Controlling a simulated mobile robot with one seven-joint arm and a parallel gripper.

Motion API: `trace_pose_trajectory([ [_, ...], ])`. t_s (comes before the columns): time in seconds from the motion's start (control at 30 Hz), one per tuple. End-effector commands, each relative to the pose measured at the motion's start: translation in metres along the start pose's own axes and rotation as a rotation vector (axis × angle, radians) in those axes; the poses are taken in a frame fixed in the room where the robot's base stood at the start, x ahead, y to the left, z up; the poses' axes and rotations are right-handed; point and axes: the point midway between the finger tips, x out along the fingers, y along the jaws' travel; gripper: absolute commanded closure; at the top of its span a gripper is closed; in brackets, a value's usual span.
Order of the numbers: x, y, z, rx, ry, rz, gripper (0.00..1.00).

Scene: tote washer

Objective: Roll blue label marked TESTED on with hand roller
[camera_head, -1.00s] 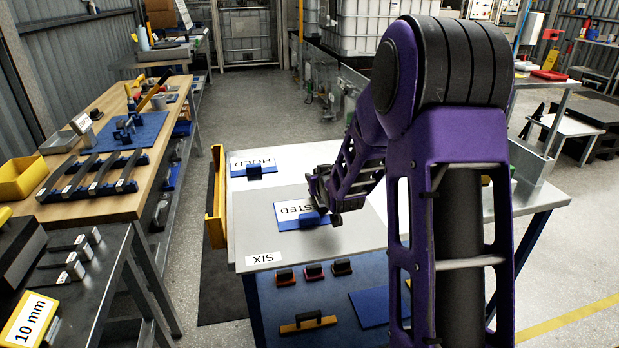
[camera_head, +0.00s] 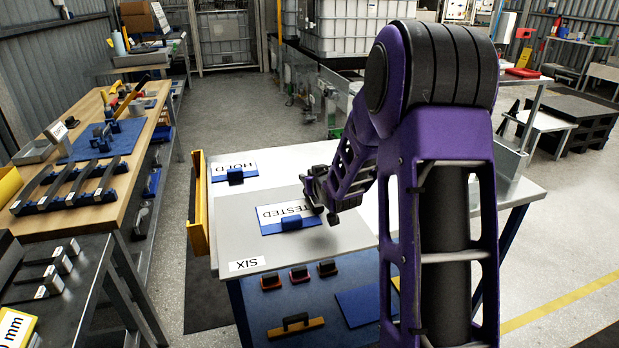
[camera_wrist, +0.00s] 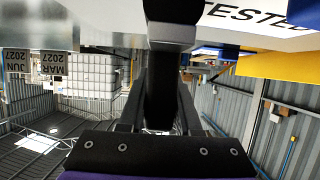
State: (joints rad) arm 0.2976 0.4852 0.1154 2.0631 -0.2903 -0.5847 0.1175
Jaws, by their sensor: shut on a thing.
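The TESTED label (camera_head: 287,215) lies on a grey panel on the white table, its lettering upside down in the head view. It is white with a blue border, and a blue block (camera_head: 292,223) sits along its near edge. Its lettering also shows at the top right of the wrist view (camera_wrist: 260,14). My gripper (camera_head: 325,192) is low over the table at the label's right end. It is shut on a dark thing, likely the hand roller (camera_wrist: 168,30), which fills the middle of the wrist view. Whether it touches the label cannot be told.
A HOLD label (camera_head: 220,169) with a blue block lies behind on the table, and a SIX label (camera_head: 247,264) lies at its near edge. A yellow rail (camera_head: 198,205) stands at the left side. A shelf below holds several black-handled tools (camera_head: 299,274). A wooden workbench (camera_head: 110,170) stands left.

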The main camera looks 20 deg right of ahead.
Motion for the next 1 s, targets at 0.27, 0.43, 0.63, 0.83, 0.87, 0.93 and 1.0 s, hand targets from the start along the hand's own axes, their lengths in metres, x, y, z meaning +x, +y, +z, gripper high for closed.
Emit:
trace_pose_trajectory([
  [0.27,0.000,-0.016,0.000,0.000,0.000,-0.002,1.00],
  [0.43,0.000,-0.027,0.000,0.000,0.000,-0.002,1.00],
  [0.63,0.000,-0.039,0.000,-0.001,0.000,-0.003,1.00],
  [0.83,0.000,-0.051,0.000,0.000,-0.001,-0.003,1.00],
  [0.87,0.000,-0.053,0.000,-0.001,-0.001,-0.003,1.00],
  [0.93,0.000,-0.058,0.000,0.000,-0.001,-0.003,1.00],
  [1.0,0.000,-0.061,0.000,0.000,-0.001,-0.003,1.00],
])
